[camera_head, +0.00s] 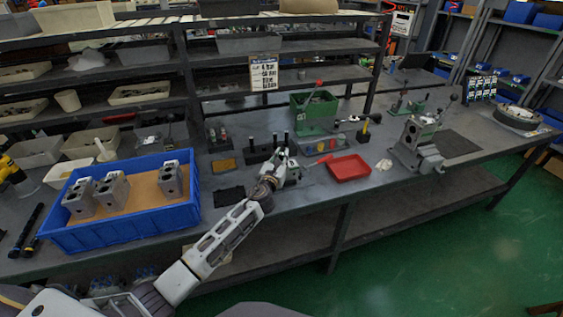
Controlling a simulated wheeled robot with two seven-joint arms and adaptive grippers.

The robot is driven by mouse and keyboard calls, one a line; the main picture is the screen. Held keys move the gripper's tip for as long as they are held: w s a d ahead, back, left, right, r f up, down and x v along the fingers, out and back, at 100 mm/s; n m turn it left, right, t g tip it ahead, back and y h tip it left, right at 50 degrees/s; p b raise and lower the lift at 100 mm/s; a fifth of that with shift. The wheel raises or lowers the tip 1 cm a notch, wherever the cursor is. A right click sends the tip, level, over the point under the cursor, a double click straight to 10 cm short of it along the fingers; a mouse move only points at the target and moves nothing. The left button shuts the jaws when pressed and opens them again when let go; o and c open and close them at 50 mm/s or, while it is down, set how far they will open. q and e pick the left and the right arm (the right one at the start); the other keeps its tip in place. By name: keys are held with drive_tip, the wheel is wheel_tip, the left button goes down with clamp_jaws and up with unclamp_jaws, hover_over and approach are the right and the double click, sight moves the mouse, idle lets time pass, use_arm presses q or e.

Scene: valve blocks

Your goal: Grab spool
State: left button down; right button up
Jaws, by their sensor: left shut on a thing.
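My left gripper (284,168) is over the middle of the workbench, at the front of a dark rack (257,154). The rack holds several slim upright dark spools, and one spool (286,141) stands up right at my fingers. My left gripper is shut on this spool. The fingertips are small and partly hidden by my wrist, so I cannot tell if the spool is still seated in the rack. My right gripper is not in view. Several grey valve blocks (111,189) stand in the blue crate (127,233) at left.
A red tray (348,168) lies right of my gripper, and a green bin (314,117) stands behind it. A clamped valve block (414,137) is on a fixture farther right. A dark pad (229,195) lies to the left. Shelves rise behind the bench.

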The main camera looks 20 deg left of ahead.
use_arm(q)
drive_tip(key=shift+r, duration=0.2)
drive_tip(key=shift+r+p, duration=0.3)
drive_tip(key=shift+r, duration=0.3)
wheel_tip(320, 180, up, 7)
drive_tip(key=shift+f+p, duration=0.1)
drive_tip(key=shift+p, duration=0.95)
drive_tip(key=shift+r, duration=0.8)
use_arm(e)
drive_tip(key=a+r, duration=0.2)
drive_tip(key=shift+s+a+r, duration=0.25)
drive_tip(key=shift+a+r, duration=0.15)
use_arm(q)
drive_tip(key=shift+s, duration=0.1)
